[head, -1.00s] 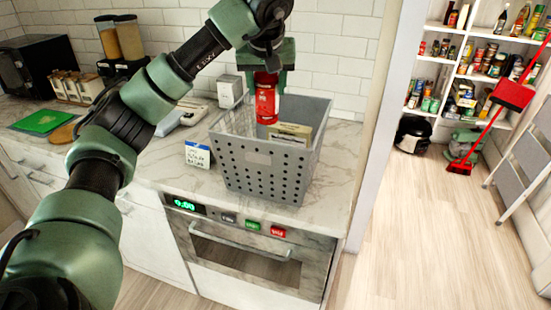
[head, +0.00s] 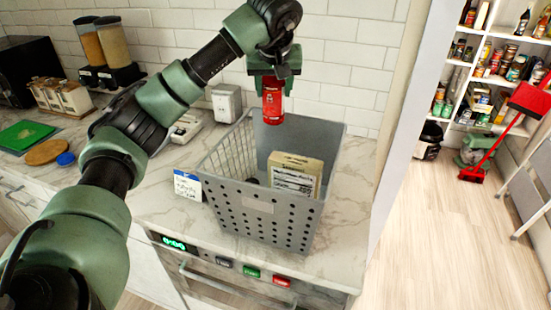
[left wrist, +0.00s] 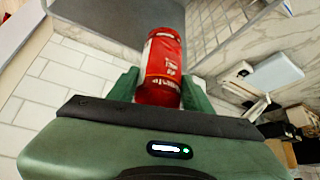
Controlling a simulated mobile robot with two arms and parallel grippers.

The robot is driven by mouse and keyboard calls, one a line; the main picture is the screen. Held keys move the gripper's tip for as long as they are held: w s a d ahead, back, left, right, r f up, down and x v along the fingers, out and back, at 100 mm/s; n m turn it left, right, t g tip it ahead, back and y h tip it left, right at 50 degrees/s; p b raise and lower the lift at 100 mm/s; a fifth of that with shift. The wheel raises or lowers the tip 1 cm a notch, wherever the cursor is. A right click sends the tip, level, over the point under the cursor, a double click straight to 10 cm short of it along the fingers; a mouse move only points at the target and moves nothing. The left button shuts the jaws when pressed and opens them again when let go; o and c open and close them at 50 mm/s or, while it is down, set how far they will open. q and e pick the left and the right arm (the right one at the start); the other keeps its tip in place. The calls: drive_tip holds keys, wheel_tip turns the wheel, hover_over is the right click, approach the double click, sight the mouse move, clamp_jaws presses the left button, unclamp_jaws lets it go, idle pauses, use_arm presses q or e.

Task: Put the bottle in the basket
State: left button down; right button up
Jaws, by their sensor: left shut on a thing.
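The red bottle (head: 272,102) hangs upright in my left gripper (head: 272,80), whose green fingers are shut on its upper part. In the left wrist view the bottle (left wrist: 162,62) sits between the two fingers (left wrist: 160,88). The grey basket (head: 268,214) stands on the marble counter. The bottle is over the back part of the basket's opening, its lower end near the height of the back rim. A cream box (head: 295,172) with a dark label is inside the basket. The basket's floor is mostly hidden. My right gripper is not in view.
A small sign card (head: 187,185) stands left of the basket. A grey dispenser (head: 226,102) and a scale-like device (head: 188,127) are behind it. A tiled wall (head: 345,60) rises close behind.

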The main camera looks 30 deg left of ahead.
sight(274, 122)
use_arm(q)
wheel_tip(274, 122, down, 7)
drive_tip(key=shift+w+a+f+p, duration=0.1)
drive_tip(key=shift+a+p, duration=0.05)
drive_tip(key=shift+p, duration=0.35)
wheel_tip(274, 122, down, 4)
drive_tip(key=shift+p, duration=0.3)
wheel_tip(274, 122, down, 4)
drive_tip(key=shift+f+p, duration=0.2)
drive_tip(key=shift+p, duration=0.2)
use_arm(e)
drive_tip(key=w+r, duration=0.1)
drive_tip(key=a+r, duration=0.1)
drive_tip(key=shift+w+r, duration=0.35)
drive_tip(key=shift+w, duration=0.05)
use_arm(q)
drive_tip(key=shift+f, duration=0.1)
drive_tip(key=shift+f+b, duration=0.35)
drive_tip(key=c, duration=0.6)
unclamp_jaws()
drive_tip(key=shift+f, duration=0.1)
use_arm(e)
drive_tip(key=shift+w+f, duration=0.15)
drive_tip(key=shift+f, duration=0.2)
